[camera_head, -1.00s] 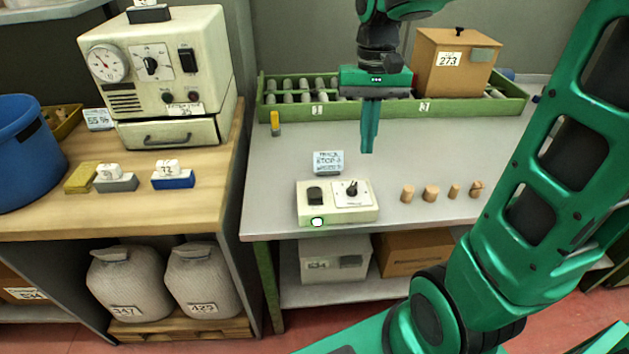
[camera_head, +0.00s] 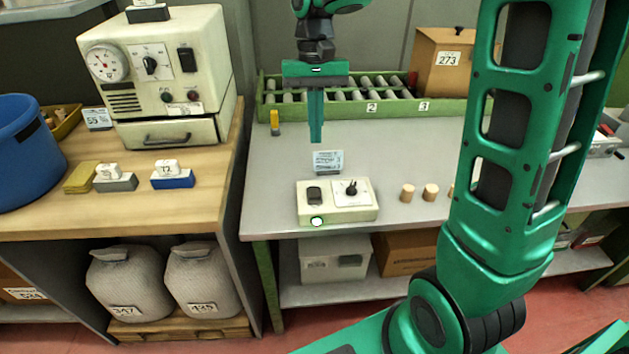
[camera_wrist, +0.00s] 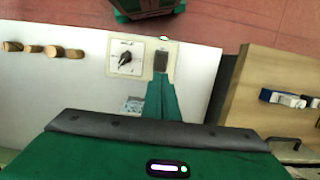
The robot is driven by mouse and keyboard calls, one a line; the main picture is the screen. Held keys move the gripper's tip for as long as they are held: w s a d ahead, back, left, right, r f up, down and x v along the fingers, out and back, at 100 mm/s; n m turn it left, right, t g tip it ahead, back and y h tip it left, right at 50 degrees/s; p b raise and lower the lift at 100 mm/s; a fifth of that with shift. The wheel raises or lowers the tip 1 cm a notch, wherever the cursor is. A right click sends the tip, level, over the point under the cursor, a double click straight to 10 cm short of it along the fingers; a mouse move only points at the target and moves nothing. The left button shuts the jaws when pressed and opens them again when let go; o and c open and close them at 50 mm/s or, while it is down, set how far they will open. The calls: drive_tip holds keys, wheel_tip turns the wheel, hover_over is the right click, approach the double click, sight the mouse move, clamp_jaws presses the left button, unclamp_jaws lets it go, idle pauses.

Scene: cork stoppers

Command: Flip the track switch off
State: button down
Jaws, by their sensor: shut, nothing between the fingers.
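The control box (camera_head: 362,212) is a cream box near the front edge of the grey bench. It carries a black rocker switch (camera_head: 314,194) on its left, a rotary knob (camera_head: 351,188) on a white plate on its right, and a lit white lamp (camera_head: 317,221) on its front. My gripper (camera_head: 316,139) points down with its fingers together and empty, above and behind the box, apart from it. In the wrist view the fingertips (camera_wrist: 161,80) appear close to the rocker switch (camera_wrist: 161,61), with the knob (camera_wrist: 125,58) beside it. The rocker's exact tilt is too small to tell.
A small label sign (camera_head: 328,161) stands behind the box. Cork stoppers (camera_head: 407,193) stand to its right. A yellow-topped object (camera_head: 275,122) stands at back left.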

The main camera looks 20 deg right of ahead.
sight(316, 193)
drive_tip(key=f, duration=0.4)
drive_tip(key=s+f, duration=0.1)
drive_tip(key=f, duration=0.4)
drive_tip(key=s+f, duration=0.1)
drive_tip(key=f, duration=0.3)
drive_tip(key=shift+s+a+f, duration=0.15)
drive_tip(key=shift+s+a, duration=0.1)
drive_tip(key=shift+a, duration=0.15)
